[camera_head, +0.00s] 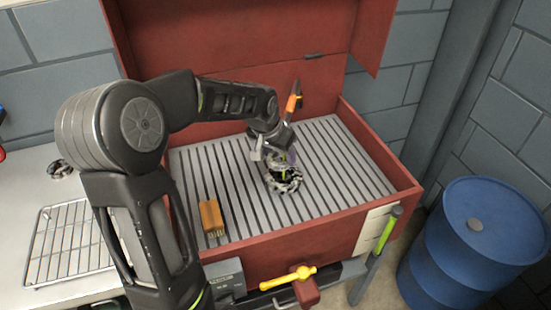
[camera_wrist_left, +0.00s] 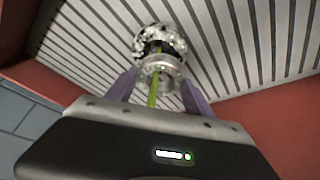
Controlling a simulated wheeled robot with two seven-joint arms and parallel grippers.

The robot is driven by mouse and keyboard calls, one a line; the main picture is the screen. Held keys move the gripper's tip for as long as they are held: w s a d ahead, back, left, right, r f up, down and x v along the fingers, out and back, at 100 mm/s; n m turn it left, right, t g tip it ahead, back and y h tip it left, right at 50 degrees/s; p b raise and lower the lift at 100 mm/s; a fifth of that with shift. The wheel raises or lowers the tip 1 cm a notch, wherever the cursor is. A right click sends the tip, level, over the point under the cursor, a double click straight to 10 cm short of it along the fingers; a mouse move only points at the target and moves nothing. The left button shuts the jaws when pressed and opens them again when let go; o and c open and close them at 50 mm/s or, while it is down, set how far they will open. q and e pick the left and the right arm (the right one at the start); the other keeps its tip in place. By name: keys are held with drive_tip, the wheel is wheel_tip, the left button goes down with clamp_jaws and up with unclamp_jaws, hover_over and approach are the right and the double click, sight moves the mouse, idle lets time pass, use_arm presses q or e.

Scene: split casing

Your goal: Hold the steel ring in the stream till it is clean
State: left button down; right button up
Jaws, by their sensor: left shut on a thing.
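The steel ring (camera_head: 284,182) is silver with dark, blotchy patches and is just above or on the slatted grate (camera_head: 345,165); I cannot tell which. In the left wrist view the ring (camera_wrist_left: 160,42) has a wide spotted rim and a narrower silver neck nearer me. My left gripper (camera_head: 277,163) is shut on it, with purple fingers (camera_wrist_left: 160,90) on either side of the neck. The orange-tipped nozzle (camera_head: 292,103) stands above and behind the gripper. A thin yellow-green streak (camera_wrist_left: 153,92) shows by the ring, apparently the stream. My right gripper is out of view.
The grate lies in a red basin (camera_head: 330,240) with a raised lid. A tan brush (camera_head: 211,217) lies on the grate's left. A yellow handle (camera_head: 288,278) is at the front. A wire rack (camera_head: 70,243) and a dark round part (camera_head: 60,168) are on the left bench. A blue drum (camera_head: 475,250) stands right.

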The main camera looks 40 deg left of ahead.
use_arm(q)
drive_tip(key=shift+a, duration=0.15)
drive_tip(key=shift+s+a, duration=0.15)
drive_tip(key=shift+a, duration=0.25)
idle(0.6)
drive_tip(key=shift+s+d, duration=0.2)
drive_tip(key=shift+s, duration=0.4)
drive_tip(key=shift+s+d, duration=0.2)
drive_tip(key=shift+s, duration=0.4)
drive_tip(key=shift+s+d+b, duration=0.2)
drive_tip(key=shift+s+d, duration=0.1)
drive_tip(key=shift+s, duration=0.55)
drive_tip(key=shift+s+d+b, duration=0.25)
drive_tip(key=shift+s+d, duration=0.1)
drive_tip(key=shift+s, duration=0.55)
drive_tip(key=shift+s+d+b, duration=0.2)
drive_tip(key=shift+s+d, duration=0.1)
drive_tip(key=shift+s, duration=0.55)
